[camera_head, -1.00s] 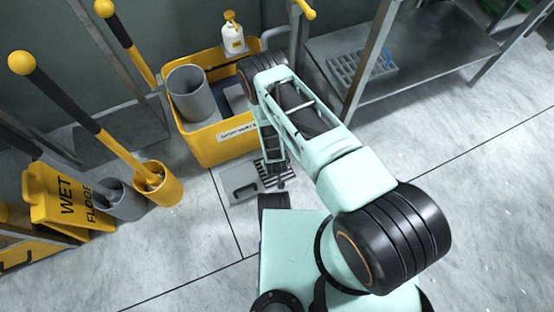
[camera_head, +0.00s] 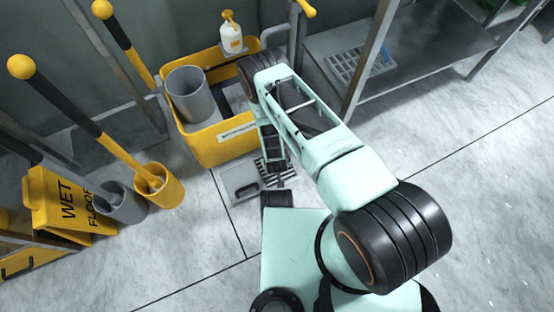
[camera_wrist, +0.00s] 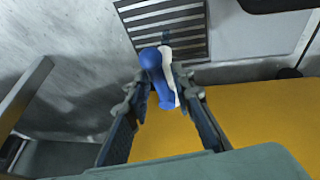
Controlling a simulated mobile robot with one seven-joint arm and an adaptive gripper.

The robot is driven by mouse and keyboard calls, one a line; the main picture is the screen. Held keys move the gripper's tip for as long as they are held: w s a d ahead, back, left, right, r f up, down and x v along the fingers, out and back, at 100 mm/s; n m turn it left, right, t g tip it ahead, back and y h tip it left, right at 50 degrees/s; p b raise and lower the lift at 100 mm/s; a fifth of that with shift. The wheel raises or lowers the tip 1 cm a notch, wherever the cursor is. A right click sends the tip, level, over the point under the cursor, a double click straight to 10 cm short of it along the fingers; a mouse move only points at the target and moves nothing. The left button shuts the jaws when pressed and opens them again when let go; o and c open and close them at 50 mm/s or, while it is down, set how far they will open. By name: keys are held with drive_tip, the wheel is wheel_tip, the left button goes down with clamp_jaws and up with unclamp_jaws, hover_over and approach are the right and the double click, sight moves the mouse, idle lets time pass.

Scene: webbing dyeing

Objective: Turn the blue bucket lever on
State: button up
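The blue lever (camera_wrist: 152,62), with a white strip along its right side, lies between the two fingers of my gripper (camera_wrist: 165,92) in the wrist view. The fingers sit close against it on both sides, and the gap between them looks filled. A yellow surface (camera_wrist: 250,115) lies just below and to the right of the lever. In the head view the yellow bucket (camera_head: 208,157) stands left of my arm, and my arm hides the lever and most of my gripper there.
A grey cylinder (camera_head: 187,96) and a white spray bottle (camera_head: 231,42) are in the yellow bucket. A yellow wet-floor sign (camera_head: 65,205) and a yellow mop holder (camera_head: 160,186) stand at left. A metal shelf (camera_head: 425,55) is at right. A floor grate (camera_wrist: 165,25) lies beyond the lever.

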drive_tip(key=shift+o, duration=0.7)
drive_tip(key=shift+d, duration=0.1)
wheel_tip(320, 180, up, 10)
idle(0.5)
